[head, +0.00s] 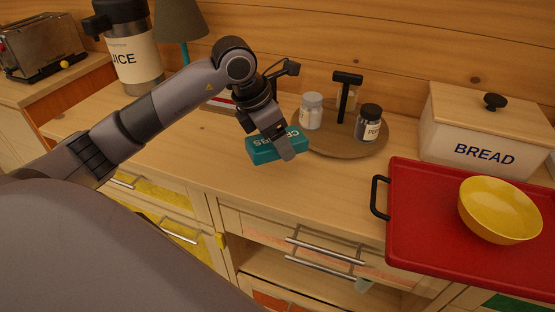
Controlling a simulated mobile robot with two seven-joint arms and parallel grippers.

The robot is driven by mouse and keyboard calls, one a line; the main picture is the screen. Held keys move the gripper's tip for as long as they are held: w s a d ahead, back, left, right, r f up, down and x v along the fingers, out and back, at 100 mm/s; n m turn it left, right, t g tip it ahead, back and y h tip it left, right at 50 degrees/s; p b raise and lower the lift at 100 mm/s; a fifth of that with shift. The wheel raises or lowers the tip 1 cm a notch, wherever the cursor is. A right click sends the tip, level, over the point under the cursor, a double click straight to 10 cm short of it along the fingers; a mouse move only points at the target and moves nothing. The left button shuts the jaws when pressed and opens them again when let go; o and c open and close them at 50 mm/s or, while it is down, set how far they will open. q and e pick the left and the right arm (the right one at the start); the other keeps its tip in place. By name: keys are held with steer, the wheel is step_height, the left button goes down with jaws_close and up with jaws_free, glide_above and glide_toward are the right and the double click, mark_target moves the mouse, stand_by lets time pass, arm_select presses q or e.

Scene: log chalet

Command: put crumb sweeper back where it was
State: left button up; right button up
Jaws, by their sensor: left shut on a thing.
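The crumb sweeper (262,153) is a small teal block with white lettering that reads upside down, partly covered by a finger. My left gripper (282,148) is shut on it, over the front part of the wooden counter (190,140). The sweeper is just left of and in front of the round wooden tray (345,147). I cannot tell whether it touches the counter. My right gripper is not in view.
The round tray holds a white-lidded shaker (312,111), a dark-lidded pepper jar (369,123) and a black-handled caddy (346,92). A red tray (415,240) with a yellow bowl (499,209) and a bread box (480,135) stand right. A juice dispenser (135,60) stands left.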

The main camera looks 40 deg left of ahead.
mark_target(277, 174)
arm_select(q)
step_height(277, 174, down, 6)
steer(key=shift+f, duration=0.1)
stand_by(0.4)
steer(key=o, duration=1)
steer(key=v, duration=1.2)
steer(key=shift+w, duration=0.1)
